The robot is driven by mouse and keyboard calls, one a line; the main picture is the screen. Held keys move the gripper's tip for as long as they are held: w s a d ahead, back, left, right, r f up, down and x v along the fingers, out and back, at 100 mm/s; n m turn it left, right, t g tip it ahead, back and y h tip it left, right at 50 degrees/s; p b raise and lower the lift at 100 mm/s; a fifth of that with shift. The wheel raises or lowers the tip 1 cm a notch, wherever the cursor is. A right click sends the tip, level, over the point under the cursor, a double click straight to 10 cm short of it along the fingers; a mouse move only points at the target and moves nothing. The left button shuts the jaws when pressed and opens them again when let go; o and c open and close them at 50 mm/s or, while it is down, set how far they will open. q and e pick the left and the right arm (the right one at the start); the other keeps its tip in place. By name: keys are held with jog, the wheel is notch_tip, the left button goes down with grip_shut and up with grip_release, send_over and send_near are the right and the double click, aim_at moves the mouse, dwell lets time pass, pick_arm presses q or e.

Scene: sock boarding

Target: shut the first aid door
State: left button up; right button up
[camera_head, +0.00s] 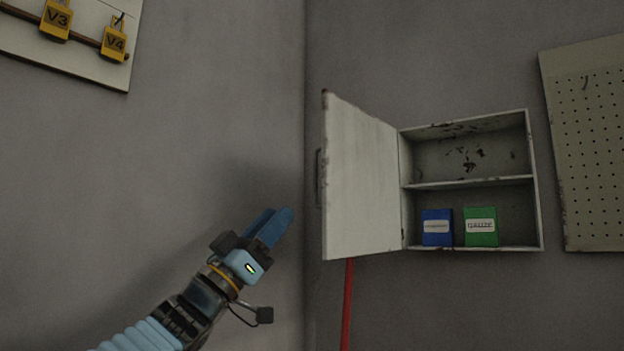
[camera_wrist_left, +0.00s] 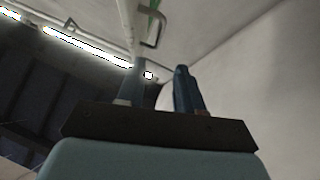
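The first aid cabinet (camera_head: 468,183) hangs on the wall with its white door (camera_head: 360,178) standing wide open, hinged on the cabinet's left side. The door's handle (camera_head: 318,178) shows at its free edge. In the left wrist view the door (camera_wrist_left: 131,22) is seen nearly edge-on, with its handle (camera_wrist_left: 154,28) beyond the fingertips. My left gripper (camera_head: 277,222) is to the left of and below the door, apart from it. Its two fingers (camera_wrist_left: 160,76) are spread with nothing between them. My right gripper is not in view.
A blue box (camera_head: 436,228) and a green box (camera_head: 481,226) stand on the cabinet's lower shelf; the upper shelf is empty. A red pole (camera_head: 347,305) is below the door. A pegboard (camera_head: 590,150) is at right. A board with yellow tags (camera_head: 57,18) is at upper left.

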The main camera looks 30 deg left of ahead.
pick_arm(q)
jog(key=p+x, duration=0.3)
jog(key=x, duration=0.7)
jog(key=shift+w+d+r+p, duration=0.2)
jog(key=shift+w+r+p, duration=0.05)
jog(key=shift+p, duration=0.1)
jog(key=shift+c, duration=0.3)
grip_shut()
dwell(0.4)
